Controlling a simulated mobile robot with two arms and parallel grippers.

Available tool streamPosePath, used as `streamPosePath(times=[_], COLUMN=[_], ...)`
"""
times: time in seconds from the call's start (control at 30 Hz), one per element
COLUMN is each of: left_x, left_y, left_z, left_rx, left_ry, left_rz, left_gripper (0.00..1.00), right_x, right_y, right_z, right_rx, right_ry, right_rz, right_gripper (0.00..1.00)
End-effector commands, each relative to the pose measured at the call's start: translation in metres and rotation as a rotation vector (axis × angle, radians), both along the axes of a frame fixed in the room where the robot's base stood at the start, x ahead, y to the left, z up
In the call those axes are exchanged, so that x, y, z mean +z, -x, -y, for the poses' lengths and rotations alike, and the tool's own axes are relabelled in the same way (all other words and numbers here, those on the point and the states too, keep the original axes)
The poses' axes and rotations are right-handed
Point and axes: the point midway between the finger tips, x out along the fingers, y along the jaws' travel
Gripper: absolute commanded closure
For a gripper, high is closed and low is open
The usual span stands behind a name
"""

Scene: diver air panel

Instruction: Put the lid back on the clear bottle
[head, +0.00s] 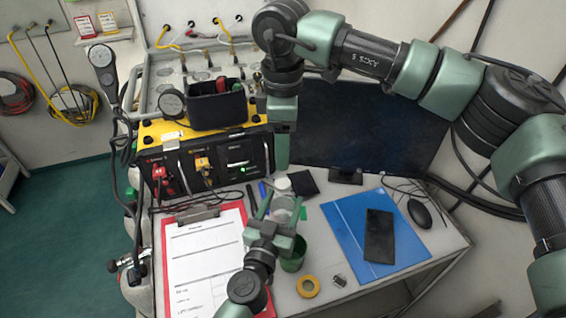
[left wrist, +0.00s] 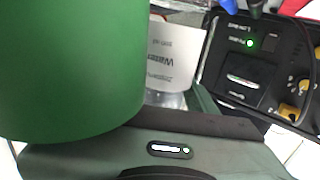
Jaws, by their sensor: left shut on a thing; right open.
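The clear bottle (head: 283,203) stands upright on the table, between the fingers of my left gripper (head: 279,212), which is shut on it. The left wrist view shows the bottle's white printed label (left wrist: 172,55) beside a finger. A pale round top (head: 282,184) shows at the bottle's upper end; I cannot tell whether it is the lid or the bare neck. I make out no separate lid for certain. My right gripper (head: 282,160) is open and points down just above the bottle; its fingers overlap in the head view, so what lies between them is hidden.
A green cup (head: 293,262) stands close beside my left gripper and fills the left of the wrist view (left wrist: 70,70). A clipboard (head: 205,262), yellow tape roll (head: 308,286), small metallic item (head: 339,281), blue folder (head: 345,215) and monitor (head: 355,125) surround it.

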Motion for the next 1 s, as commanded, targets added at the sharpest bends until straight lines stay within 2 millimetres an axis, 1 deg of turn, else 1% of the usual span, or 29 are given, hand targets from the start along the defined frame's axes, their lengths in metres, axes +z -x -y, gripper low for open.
streamPosePath(times=[0.03, 0.1, 0.2, 0.5, 0.53, 0.57, 0.6, 0.63, 0.9, 1.0], left_x=[-0.001, -0.001, -0.001, -0.001, -0.001, -0.001, -0.001, -0.001, 0.000, -0.001], left_y=[0.000, 0.000, 0.000, 0.000, 0.000, 0.000, 0.000, 0.000, 0.000, 0.004], left_z=[0.000, 0.000, 0.000, 0.000, 0.000, 0.000, 0.000, 0.000, 0.000, -0.001], left_rx=[0.000, 0.000, 0.000, 0.000, 0.000, 0.000, 0.000, 0.000, 0.000, 0.000], left_ry=[0.000, 0.000, 0.000, 0.000, 0.000, 0.000, 0.000, 0.000, 0.000, 0.000], left_rz=[-0.001, -0.001, -0.001, -0.001, -0.001, -0.001, -0.001, -0.001, 0.000, -0.001], left_gripper=[1.00, 1.00, 1.00, 1.00, 0.40, 0.32, 0.20, 0.17, 0.17, 0.17], right_x=[0.008, 0.016, 0.023, 0.026, 0.026, 0.025, 0.025, 0.025, 0.025, 0.025], right_y=[-0.001, -0.001, 0.000, 0.000, 0.000, 0.000, 0.000, 0.000, 0.000, 0.000], right_z=[0.000, 0.000, 0.000, 0.000, 0.000, 0.000, 0.000, 0.000, 0.000, 0.000], right_rx=[-0.001, -0.002, -0.002, -0.001, -0.001, -0.001, -0.001, -0.001, -0.001, -0.001], right_ry=[-0.001, -0.001, -0.001, -0.001, -0.001, -0.001, -0.001, -0.001, -0.001, -0.001], right_rz=[0.002, 0.001, 0.001, -0.001, -0.001, -0.001, -0.001, -0.001, -0.001, -0.001], right_gripper=[0.43, 0.43, 0.43, 0.43, 0.43, 0.43, 0.43, 0.43, 0.43, 0.43])
